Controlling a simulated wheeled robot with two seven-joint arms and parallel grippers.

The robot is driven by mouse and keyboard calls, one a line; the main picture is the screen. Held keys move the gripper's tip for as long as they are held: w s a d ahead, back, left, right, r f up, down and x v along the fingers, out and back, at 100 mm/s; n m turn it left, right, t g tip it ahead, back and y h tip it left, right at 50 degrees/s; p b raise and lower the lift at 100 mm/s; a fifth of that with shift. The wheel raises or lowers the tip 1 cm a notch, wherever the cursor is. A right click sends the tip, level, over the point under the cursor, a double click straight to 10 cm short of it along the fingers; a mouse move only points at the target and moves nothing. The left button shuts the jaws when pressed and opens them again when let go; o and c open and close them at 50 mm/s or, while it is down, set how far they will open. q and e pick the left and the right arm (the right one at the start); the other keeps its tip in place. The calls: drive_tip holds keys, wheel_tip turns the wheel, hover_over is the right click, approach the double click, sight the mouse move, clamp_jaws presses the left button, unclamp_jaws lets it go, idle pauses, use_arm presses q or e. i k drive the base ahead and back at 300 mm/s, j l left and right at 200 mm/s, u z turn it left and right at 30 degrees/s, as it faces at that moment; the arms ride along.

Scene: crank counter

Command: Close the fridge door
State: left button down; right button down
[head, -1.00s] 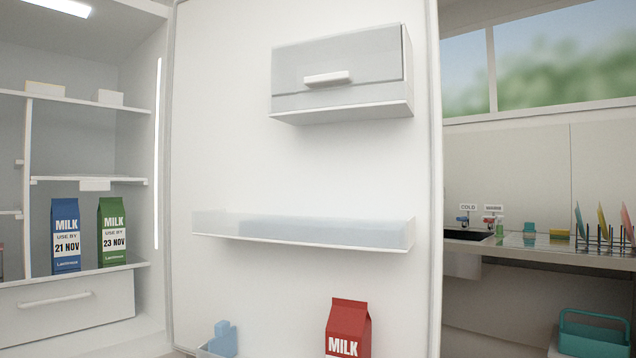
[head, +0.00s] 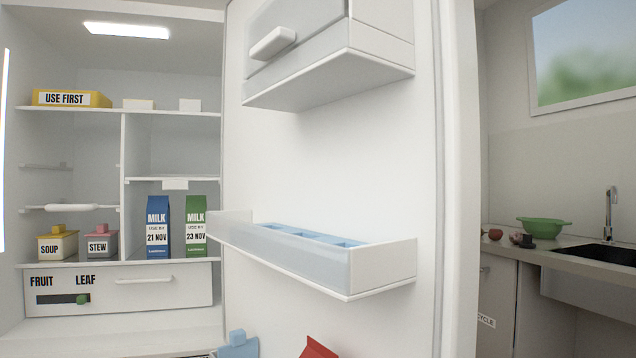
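The fridge door (head: 330,165) stands open in the head view, with its inner face toward me. It carries a lidded compartment (head: 325,60) at the top and a shelf bin (head: 375,270) in the middle with a blue tray inside. The fridge interior (head: 60,130) is visible to the left of the door. The red top of a carton (head: 318,348) and a blue item (head: 237,345) show low on the door, cut off by the frame's bottom edge. Neither of my grippers is in view.
Inside the fridge are a blue milk carton (head: 158,225), a green milk carton (head: 196,225), soup (head: 57,245) and stew (head: 99,243) boxes and a drawer (head: 150,295). Right of the door are a counter with a green colander (head: 543,227) and a sink (head: 605,254).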

sight(348, 220)
drive_tip(key=i+l+u, duration=0.2)
drive_tip(key=l+u, duration=0.25)
drive_tip(key=l, duration=0.25)
drive_tip(key=i+l+u, duration=0.1)
drive_tip(key=l+u, duration=0.35)
drive_tip(key=l, duration=0.3)
drive_tip(key=l+u, duration=0.45)
drive_tip(key=l, duration=0.3)
drive_tip(key=k+l+u, duration=0.1)
drive_tip(key=k+l, duration=0.15)
drive_tip(key=k+l+u, duration=0.15)
drive_tip(key=l, duration=0.25)
drive_tip(key=l+u, duration=0.2)
drive_tip(key=l, duration=0.2)
drive_tip(key=k+l+u, duration=0.15)
drive_tip(key=l, duration=0.2)
drive_tip(key=l+u, duration=0.15)
drive_tip(key=l, duration=0.2)
drive_tip(key=k+l+u, duration=0.2)
drive_tip(key=l, duration=0.2)
drive_tip(key=i, duration=0.1)
